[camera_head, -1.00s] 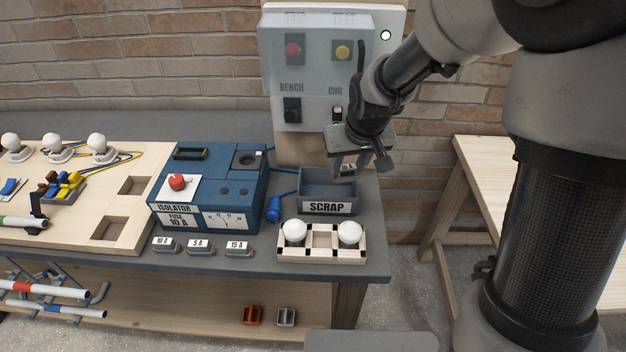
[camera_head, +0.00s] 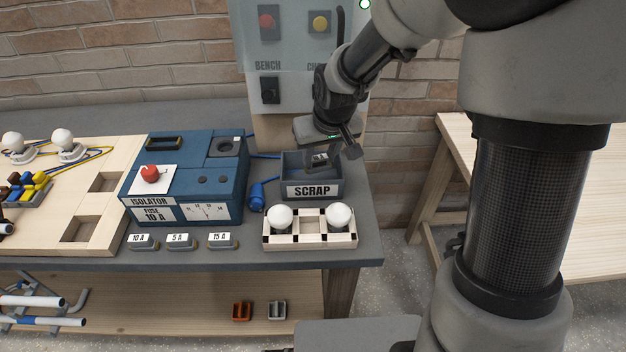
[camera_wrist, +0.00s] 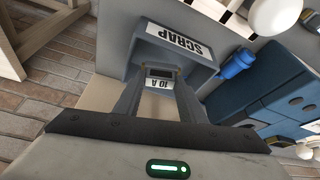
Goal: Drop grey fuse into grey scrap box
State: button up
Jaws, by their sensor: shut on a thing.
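The grey scrap box (camera_head: 313,191) is an open-topped tray with a white SCRAP label, at the right end of the bench. It also shows in the wrist view (camera_wrist: 205,50). My gripper (camera_head: 332,158) points down over the box, its fingertips at about the level of the opening in the picture. It is shut on the grey fuse (camera_wrist: 160,76), whose white 10 A label shows between the fingers in the wrist view. In the head view the fuse is small and partly hidden by the fingers. I cannot tell whether it touches the box.
A blue isolator unit (camera_head: 186,182) stands left of the box, with a blue plug (camera_head: 257,196) between. A wooden bulb rack (camera_head: 310,240) stands in front. Three labelled fuses (camera_head: 181,242) lie along the front edge. A grey panel (camera_head: 290,60) rises behind.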

jog(key=o, duration=1.1)
jog(key=shift+r, duration=0.1)
jog(key=p+v, duration=0.2)
jog(key=v, duration=1.6)
jog(key=s+d+r+m+p, duration=0.1)
jog(key=s+d+r+p, duration=0.1)
jog(key=s, duration=0.4)
jog(key=s+d+r+m+t+p, duration=0.1)
jog(key=s+d+r+p, duration=0.1)
jog(key=s+d+r, duration=0.1)
jog(key=s+d+r+m+h+p, duration=0.1)
jog(key=s+d+r+p, duration=0.2)
jog(key=s, duration=0.5)
jog(key=shift+s+d+r, duration=0.25)
jog(key=shift+s+r, duration=0.15)
jog(key=shift+r, duration=0.2)
